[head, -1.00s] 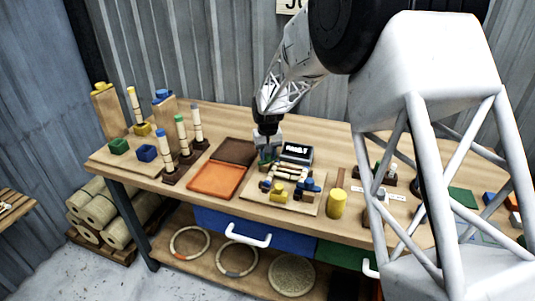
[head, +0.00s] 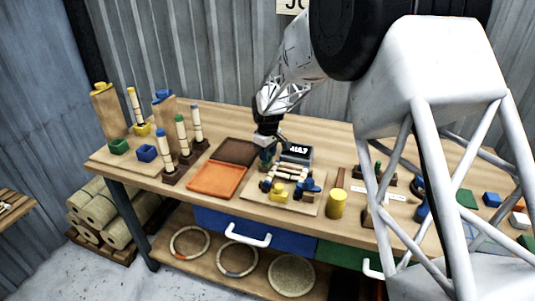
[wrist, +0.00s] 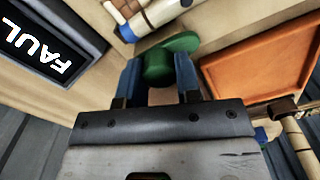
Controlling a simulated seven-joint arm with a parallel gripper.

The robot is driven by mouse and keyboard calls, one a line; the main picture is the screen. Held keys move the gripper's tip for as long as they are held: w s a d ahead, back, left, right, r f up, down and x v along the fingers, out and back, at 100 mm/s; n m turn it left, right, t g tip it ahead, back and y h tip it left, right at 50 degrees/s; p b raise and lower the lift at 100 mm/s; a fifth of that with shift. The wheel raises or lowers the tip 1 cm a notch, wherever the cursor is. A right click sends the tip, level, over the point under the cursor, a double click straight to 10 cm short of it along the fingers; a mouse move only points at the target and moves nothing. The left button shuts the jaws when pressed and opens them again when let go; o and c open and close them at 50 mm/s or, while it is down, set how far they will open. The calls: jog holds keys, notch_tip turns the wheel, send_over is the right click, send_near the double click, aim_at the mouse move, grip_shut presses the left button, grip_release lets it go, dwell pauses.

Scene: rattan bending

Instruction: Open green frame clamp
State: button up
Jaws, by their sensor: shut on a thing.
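The green frame clamp (wrist: 160,65) shows in the wrist view as a rounded green body with a wider green top beside the frame. My gripper (wrist: 161,70) has its two blue fingers on either side of it and is shut on it. In the head view my gripper (head: 266,152) is over the back left corner of the wooden bending frame board (head: 306,208). There the clamp is mostly hidden by the gripper. Rattan pieces with blue ends (head: 285,173) lie on the board; one blue end is close to the clamp in the wrist view.
A black display (head: 296,153) stands just behind the board; its visible letters read "FAUL" in the wrist view. An orange tray (head: 216,180) is to the left, a yellow cylinder (head: 337,204) to the right. Upright rattan posts (head: 181,134) stand farther left.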

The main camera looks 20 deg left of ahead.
dwell(0.3)
jog(key=o, duration=0.9)
jog(key=shift+r, duration=0.15)
jog(key=shift+r, duration=3.8)
